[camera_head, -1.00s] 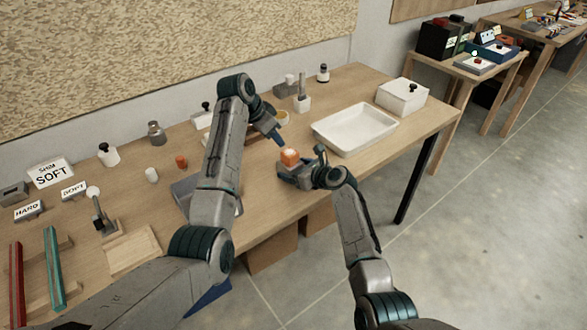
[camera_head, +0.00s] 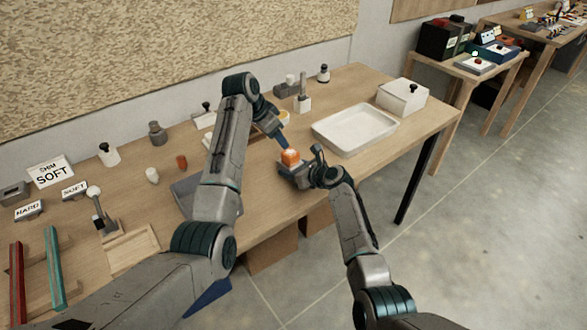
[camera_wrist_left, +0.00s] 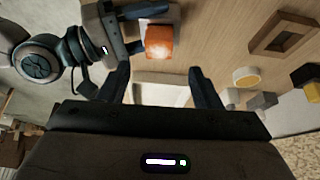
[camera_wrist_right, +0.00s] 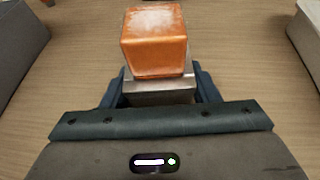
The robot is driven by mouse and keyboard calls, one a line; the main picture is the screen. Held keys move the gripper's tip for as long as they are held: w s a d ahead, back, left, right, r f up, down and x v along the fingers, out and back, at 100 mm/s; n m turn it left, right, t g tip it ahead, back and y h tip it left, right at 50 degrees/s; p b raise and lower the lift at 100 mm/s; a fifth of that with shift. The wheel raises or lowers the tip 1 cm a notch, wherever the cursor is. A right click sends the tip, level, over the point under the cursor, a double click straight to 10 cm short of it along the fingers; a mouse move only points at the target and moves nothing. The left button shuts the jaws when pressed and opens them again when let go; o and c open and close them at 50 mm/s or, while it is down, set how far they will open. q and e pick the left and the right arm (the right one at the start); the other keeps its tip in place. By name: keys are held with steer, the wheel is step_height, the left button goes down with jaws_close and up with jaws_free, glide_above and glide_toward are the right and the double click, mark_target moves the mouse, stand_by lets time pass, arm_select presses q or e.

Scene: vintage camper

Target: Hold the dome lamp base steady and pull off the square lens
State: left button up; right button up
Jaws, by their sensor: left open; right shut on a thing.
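The orange square lens (camera_head: 290,157) sits on top of the lamp base, close to the table's front edge. The lens shows large in the right wrist view (camera_wrist_right: 155,42), with a pale worn top. The grey metal base (camera_wrist_right: 158,90) is under it, between the fingers of my right gripper (camera_wrist_right: 160,92). The right gripper is shut on the base from the front right. My left gripper (camera_wrist_left: 157,85) is open and empty. Its fingers point toward the lens (camera_wrist_left: 159,42) and stand apart from it, a little behind and above it in the head view.
A white tray (camera_head: 322,137) stands right of the lamp, with a white lidded box (camera_head: 402,98) beyond. A grey block (camera_head: 183,188) lies left of the lamp, partly hidden by my left arm. Small bottles and holders line the table's back.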

mark_target(289, 153)
arm_select(q)
steer(key=shift+w+d+f+n+g+y, duration=0.2)
steer(key=shift+w+d+f+y, duration=0.35)
steer(key=shift+f, duration=0.95)
steer(key=shift+w+d+f+n+g+y, duration=0.25)
steer(key=shift+d+f, duration=0.5)
steer(key=shift+f, duration=0.7)
steer(key=shift+w+d+f+n+g+y, duration=0.15)
steer(key=shift+w+d+f+y, duration=0.4)
steer(key=shift+f, duration=0.95)
steer(key=shift+c, duration=0.5)
steer(key=c, duration=1)
steer(key=shift+o, duration=0.2)
steer(key=shift+r, duration=0.25)
steer(key=shift+w+v, duration=0.2)
steer(key=shift+v, duration=1.05)
steer(key=shift+d+r, duration=0.25)
steer(key=shift+d, duration=0.05)
